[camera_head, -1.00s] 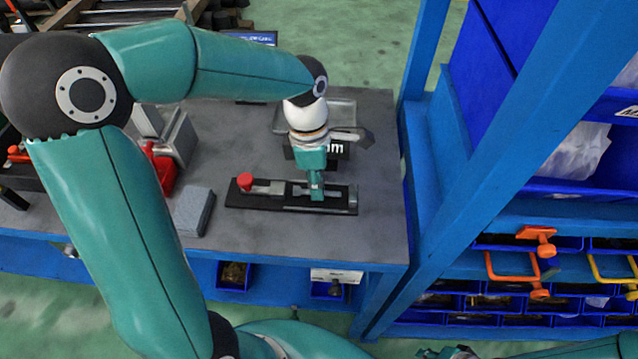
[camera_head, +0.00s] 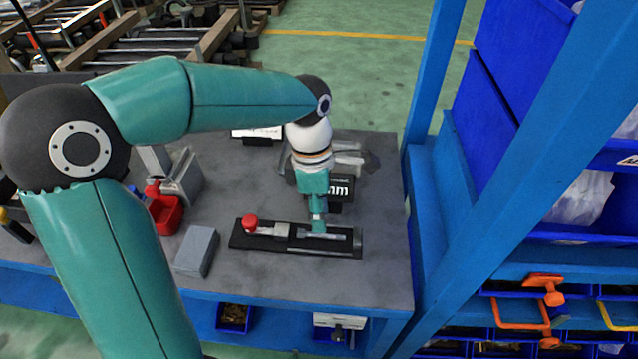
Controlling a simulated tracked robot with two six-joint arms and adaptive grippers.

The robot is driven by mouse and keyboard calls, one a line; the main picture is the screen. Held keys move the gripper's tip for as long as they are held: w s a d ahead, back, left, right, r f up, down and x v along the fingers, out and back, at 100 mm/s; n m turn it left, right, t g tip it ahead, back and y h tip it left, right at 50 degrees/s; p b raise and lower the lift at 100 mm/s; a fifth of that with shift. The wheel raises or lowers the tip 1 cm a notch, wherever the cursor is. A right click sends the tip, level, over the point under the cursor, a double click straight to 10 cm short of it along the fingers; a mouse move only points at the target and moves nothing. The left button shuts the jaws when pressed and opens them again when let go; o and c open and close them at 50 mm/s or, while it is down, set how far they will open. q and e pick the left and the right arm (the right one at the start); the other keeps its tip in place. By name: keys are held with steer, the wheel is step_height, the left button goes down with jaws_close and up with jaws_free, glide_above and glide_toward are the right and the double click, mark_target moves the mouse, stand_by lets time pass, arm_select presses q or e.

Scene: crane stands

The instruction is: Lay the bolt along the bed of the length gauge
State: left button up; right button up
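The length gauge (camera_head: 240,240) is a long black base lying on the grey bench top, with a red knob and a metal slide at its left end. A thin silver rod, which looks like the bolt (camera_head: 338,237), lies lengthwise over the right half of the gauge bed. I cannot tell whether it touches the bed. My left gripper (camera_head: 318,229) points down at the rod, its teal fingertip at the rod's middle. The finger gap is hidden from this side. My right gripper is out of view.
A black display (camera_head: 336,188) and a metal tray (camera_head: 350,150) sit behind my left gripper.

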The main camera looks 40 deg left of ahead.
arm_select(q)
step_height(320, 180, up, 8)
steer(key=a, duration=0.1)
steer(key=shift+w+f+p, duration=0.15)
steer(key=shift+w+p, duration=0.1)
steer(key=shift+p, duration=0.05)
stand_by(0.3)
